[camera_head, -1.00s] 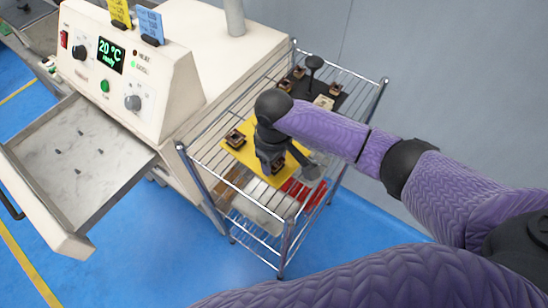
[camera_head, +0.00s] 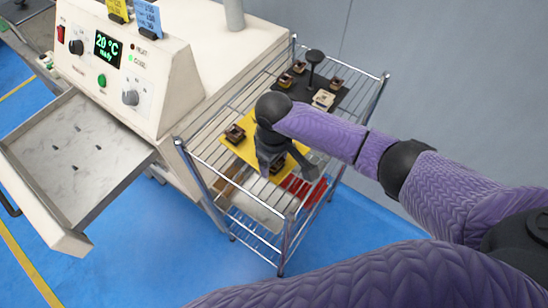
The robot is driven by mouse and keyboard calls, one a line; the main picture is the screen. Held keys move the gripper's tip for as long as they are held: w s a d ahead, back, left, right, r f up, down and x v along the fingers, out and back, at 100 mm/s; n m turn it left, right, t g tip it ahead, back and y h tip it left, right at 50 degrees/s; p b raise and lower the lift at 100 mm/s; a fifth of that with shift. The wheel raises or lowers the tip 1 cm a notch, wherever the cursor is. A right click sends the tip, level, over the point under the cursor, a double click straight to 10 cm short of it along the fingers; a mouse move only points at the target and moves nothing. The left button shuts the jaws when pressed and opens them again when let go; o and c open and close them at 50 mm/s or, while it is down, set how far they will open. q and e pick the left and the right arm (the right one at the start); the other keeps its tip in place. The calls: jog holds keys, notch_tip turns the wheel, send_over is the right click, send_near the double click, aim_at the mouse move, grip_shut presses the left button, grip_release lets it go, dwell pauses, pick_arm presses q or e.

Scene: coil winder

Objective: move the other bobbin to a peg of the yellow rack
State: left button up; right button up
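The yellow rack (camera_head: 238,148) lies on the top shelf of a wire cart. A dark brown bobbin (camera_head: 235,133) sits at its left side. Another dark bobbin (camera_head: 278,168) is at its front right, partly hidden by my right gripper (camera_head: 286,172). The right gripper points down over the rack, and its fingers look spread apart with that bobbin below and between them. I cannot tell whether a finger touches it. A black rack (camera_head: 310,90) behind holds several bobbins, one of them pale (camera_head: 323,99). My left gripper is out of view.
The wire cart (camera_head: 205,160) has thin rails and corner posts, with red items (camera_head: 304,188) on a lower shelf. A dark knobbed post (camera_head: 314,58) stands at the black rack. The cream machine (camera_head: 130,75) with an open grey drawer (camera_head: 75,150) is at the left.

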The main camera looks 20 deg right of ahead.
jog(key=shift+o, duration=1.2)
jog(key=shift+r, duration=0.1)
notch_tip(320, 180, up, 10)
jog(key=p, duration=0.2)
jog(key=shift+p, duration=0.4)
